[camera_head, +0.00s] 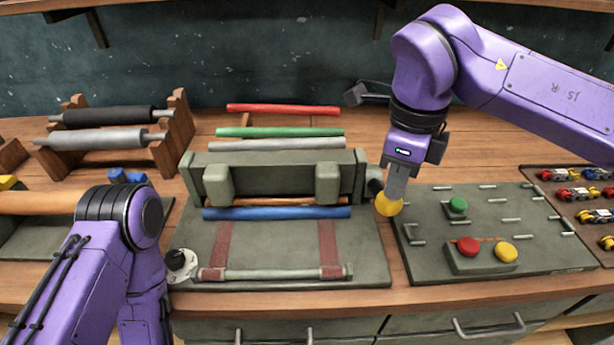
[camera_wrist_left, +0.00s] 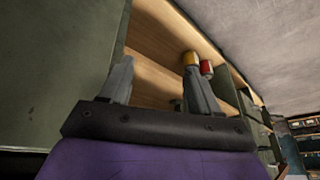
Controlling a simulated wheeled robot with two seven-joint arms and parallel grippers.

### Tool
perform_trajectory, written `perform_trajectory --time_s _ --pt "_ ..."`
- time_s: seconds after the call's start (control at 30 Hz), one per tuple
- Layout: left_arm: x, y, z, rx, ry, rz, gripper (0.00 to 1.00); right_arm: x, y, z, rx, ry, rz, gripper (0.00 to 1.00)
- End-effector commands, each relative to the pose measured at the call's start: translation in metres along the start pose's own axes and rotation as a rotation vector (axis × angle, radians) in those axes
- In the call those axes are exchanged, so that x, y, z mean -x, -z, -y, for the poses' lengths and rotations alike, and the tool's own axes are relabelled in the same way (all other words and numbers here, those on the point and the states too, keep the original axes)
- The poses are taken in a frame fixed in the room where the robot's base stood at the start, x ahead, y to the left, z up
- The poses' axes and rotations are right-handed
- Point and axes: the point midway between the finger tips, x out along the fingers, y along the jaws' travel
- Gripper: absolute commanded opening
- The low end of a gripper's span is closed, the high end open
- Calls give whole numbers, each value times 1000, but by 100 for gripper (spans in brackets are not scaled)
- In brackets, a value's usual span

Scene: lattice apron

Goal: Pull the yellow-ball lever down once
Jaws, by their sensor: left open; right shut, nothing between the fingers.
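The yellow ball (camera_head: 388,204) of the lever sits at the right side of the grey-green press-like machine (camera_head: 270,165), beside a dark joint. My right gripper (camera_head: 394,196) comes down from above, shut and empty, with its fingertips at the top of the ball; whether they touch it I cannot tell. The rest of the lever is mostly hidden. My left gripper (camera_wrist_left: 160,85) is open and empty in the left wrist view, with cabinet shelves beyond it. In the head view my left arm bends down at the lower left, and its gripper is out of sight.
A panel (camera_head: 430,262) with green, red and yellow buttons lies right of the lever. A rack of toy cars (camera_head: 572,190) is at the far right. Red, green and grey rods (camera_head: 280,132) lie behind the machine. Rollers (camera_head: 105,117) rest in a wooden stand at left.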

Motion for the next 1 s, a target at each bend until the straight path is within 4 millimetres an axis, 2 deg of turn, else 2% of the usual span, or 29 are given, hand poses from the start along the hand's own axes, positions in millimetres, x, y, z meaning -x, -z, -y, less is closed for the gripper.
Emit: perform_trajectory --time_s 0.33,0.6,1.0 --pt "-3 -1 0 0 0 0 62 -4 1 1 -3 1 -1 0" --pt "-11 -4 -1 0 0 -1 62 -16 3 -3 -3 1 -2 0" --pt "-14 -5 -2 0 -1 0 62 -21 4 -4 -2 0 -2 0"
